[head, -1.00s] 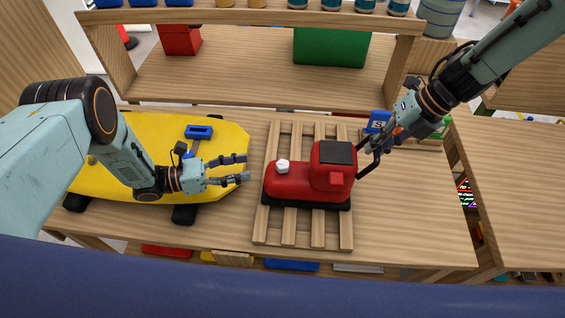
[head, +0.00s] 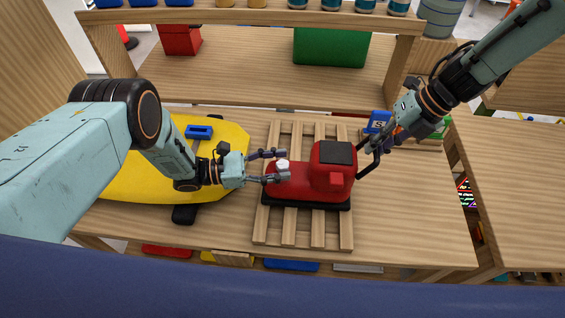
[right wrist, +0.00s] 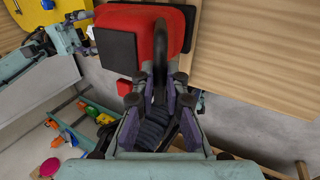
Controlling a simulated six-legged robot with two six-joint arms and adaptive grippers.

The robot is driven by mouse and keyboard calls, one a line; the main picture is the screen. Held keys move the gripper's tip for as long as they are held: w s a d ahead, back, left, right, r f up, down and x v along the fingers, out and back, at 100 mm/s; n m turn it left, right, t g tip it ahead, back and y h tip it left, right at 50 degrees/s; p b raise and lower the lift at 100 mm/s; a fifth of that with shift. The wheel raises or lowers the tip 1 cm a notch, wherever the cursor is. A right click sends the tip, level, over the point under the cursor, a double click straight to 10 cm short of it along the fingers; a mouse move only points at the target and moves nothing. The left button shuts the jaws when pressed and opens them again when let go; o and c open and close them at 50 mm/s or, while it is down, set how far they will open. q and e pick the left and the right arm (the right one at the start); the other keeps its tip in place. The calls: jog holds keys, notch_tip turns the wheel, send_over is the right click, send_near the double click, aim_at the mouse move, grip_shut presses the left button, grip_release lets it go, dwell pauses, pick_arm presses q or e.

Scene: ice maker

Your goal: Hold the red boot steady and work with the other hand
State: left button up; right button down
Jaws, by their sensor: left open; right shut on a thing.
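The red boot (head: 300,184), with a black sole and dark square top, stands upright on a slatted wooden rack (head: 288,231). A white knob (head: 283,164) sits on its toe. My left gripper (head: 286,166) is open, one finger on either side of the knob in the picture; contact cannot be told. My right gripper (head: 370,158) is at the boot's right end, shut on a dark curved handle-like part there. In the right wrist view the boot (right wrist: 172,28) is at the top, with the dark curved part (right wrist: 160,65) between the gripper's fingers.
A yellow skateboard-shaped board (head: 150,186) with a blue piece (head: 199,132) lies at the left, under my left arm. A blue item (head: 378,121) lies behind my right gripper. A shelf with a green box (head: 331,48) stands behind. The tabletop (head: 415,205) right of the rack is clear.

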pick_arm(q)
jog(key=shift+w+d, duration=0.15)
jog(key=shift+d, duration=0.5)
jog(key=shift+c, duration=0.4)
grip_shut()
